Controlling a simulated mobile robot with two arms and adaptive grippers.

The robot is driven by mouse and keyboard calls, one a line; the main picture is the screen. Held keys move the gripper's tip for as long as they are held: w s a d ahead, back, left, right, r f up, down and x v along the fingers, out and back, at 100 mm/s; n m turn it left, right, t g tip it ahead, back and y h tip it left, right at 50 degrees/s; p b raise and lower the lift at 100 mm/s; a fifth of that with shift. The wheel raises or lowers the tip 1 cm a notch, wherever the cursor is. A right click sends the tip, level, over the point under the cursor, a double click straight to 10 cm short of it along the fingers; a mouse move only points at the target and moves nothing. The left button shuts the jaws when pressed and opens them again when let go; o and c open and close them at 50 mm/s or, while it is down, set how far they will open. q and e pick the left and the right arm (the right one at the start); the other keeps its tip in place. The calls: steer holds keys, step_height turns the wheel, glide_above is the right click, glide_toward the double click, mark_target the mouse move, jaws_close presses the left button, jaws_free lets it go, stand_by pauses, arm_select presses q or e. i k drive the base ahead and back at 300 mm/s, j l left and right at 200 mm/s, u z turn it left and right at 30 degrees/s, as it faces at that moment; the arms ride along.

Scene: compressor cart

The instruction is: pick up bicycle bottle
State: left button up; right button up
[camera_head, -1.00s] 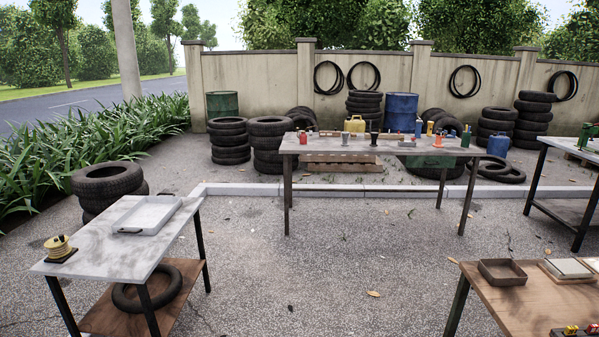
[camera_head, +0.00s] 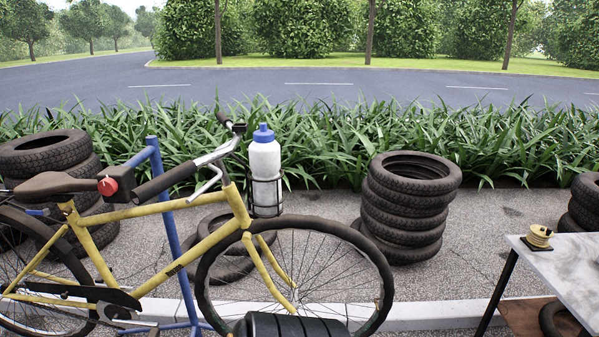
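A white bicycle bottle (camera_head: 264,160) with a blue cap stands upright in a black wire cage (camera_head: 266,197) at the front of a yellow bicycle (camera_head: 212,240), below and right of the handlebar. The cage hides part of the bottle's lower body. Neither of my grippers shows in this view.
A blue stand (camera_head: 170,215) is beside the bicycle frame. The front wheel (camera_head: 384,285) reaches right of the bottle. Tyre stacks stand at left (camera_head: 50,152) and right of centre (camera_head: 408,205). A grey-topped table (camera_head: 565,266) with a yellow spool (camera_head: 538,236) is at the right edge.

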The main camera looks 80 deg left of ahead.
mark_target(264, 152)
steer(key=u, duration=2.85)
